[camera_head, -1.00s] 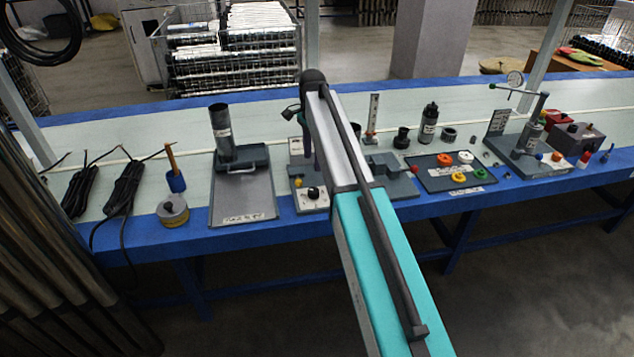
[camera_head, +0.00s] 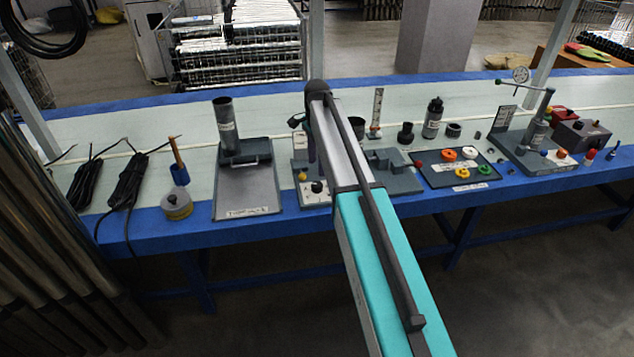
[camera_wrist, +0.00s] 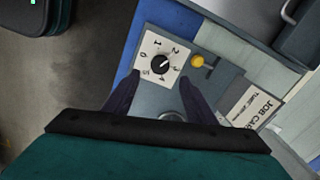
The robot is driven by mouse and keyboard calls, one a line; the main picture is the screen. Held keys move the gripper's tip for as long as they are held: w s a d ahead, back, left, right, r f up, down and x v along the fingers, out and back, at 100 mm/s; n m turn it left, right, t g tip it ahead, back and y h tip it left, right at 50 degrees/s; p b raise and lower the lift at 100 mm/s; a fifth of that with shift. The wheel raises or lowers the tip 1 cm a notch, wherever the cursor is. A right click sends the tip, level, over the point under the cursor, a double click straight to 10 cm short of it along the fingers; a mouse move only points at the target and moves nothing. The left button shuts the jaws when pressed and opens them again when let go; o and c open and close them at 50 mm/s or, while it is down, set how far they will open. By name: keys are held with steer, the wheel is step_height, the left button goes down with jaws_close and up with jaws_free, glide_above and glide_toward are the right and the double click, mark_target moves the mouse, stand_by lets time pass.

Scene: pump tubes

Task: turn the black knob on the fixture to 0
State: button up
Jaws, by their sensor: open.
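The black knob (camera_wrist: 160,65) sits at the middle of a white dial plate (camera_wrist: 147,48) with numbers around it, on the grey fixture (camera_wrist: 165,98). A light mark on the knob seems to point toward the 2–3 side, but it is too small to be sure. In the head view the knob (camera_head: 317,187) is at the fixture's front, left of my arm. My gripper (camera_wrist: 160,78) is open, its dark fingers on either side of the lower dial in the picture. It looks empty; I cannot tell its height above the plate. In the head view my arm hides part of the fixture.
A yellow knob (camera_wrist: 197,61) stands right beside the dial in the wrist view, with a job card (camera_wrist: 250,108) near it. In the head view a grey tray (camera_head: 247,190) with a dark cylinder (camera_head: 226,128) lies left, and a dark tray (camera_head: 452,181) of coloured rings right.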

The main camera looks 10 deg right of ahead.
mark_target(317, 184)
step_height(317, 184, down, 9)
steer(key=shift+r, duration=0.1)
stand_by(0.4)
steer(key=shift+c, duration=0.2)
steer(key=c, duration=1)
